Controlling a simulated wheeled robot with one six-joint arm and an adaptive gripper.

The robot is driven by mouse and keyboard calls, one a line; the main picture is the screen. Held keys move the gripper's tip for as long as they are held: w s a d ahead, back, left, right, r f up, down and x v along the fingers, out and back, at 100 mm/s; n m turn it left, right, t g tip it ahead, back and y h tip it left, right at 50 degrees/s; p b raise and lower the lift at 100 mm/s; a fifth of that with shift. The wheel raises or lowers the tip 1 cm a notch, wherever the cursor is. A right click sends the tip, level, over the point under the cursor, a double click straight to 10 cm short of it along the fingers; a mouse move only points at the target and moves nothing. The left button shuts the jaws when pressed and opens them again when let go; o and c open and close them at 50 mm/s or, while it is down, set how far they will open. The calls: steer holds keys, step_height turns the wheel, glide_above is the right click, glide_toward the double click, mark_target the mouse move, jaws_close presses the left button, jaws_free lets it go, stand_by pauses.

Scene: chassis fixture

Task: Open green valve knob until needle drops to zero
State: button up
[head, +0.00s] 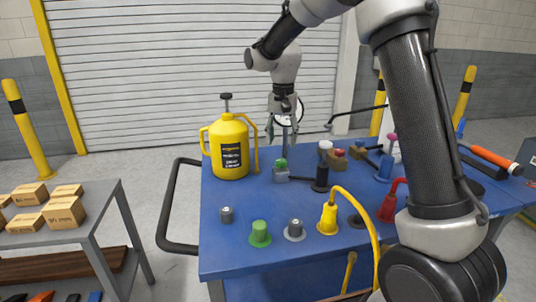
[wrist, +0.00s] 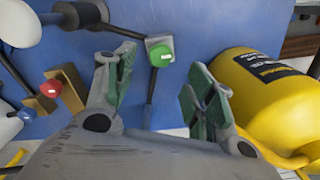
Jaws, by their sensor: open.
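The green valve knob (head: 281,163) sits on a small grey valve block (head: 281,175) toward the back of the blue table. It also shows in the wrist view (wrist: 161,54), just beyond and between the fingertips. My gripper (head: 283,133) hangs above the knob with its fingers pointing down. Its green-padded fingers are spread apart in the wrist view (wrist: 160,84) and nothing is between them. A round dark-rimmed shape, perhaps the gauge, is partly hidden behind my gripper in the head view. No needle can be read.
A yellow jug (head: 229,150) stands close left of the valve; it is at the right in the wrist view (wrist: 262,90). A red knob on a tan block (wrist: 68,88) is on the other side. A green cap (head: 260,234) and yellow fitting (head: 328,216) stand at the table front.

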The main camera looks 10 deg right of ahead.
mark_target(281, 160)
step_height(281, 160, down, 8)
steer(key=shift+a+r, duration=0.1)
stand_by(0.4)
steer(key=c, duration=1)
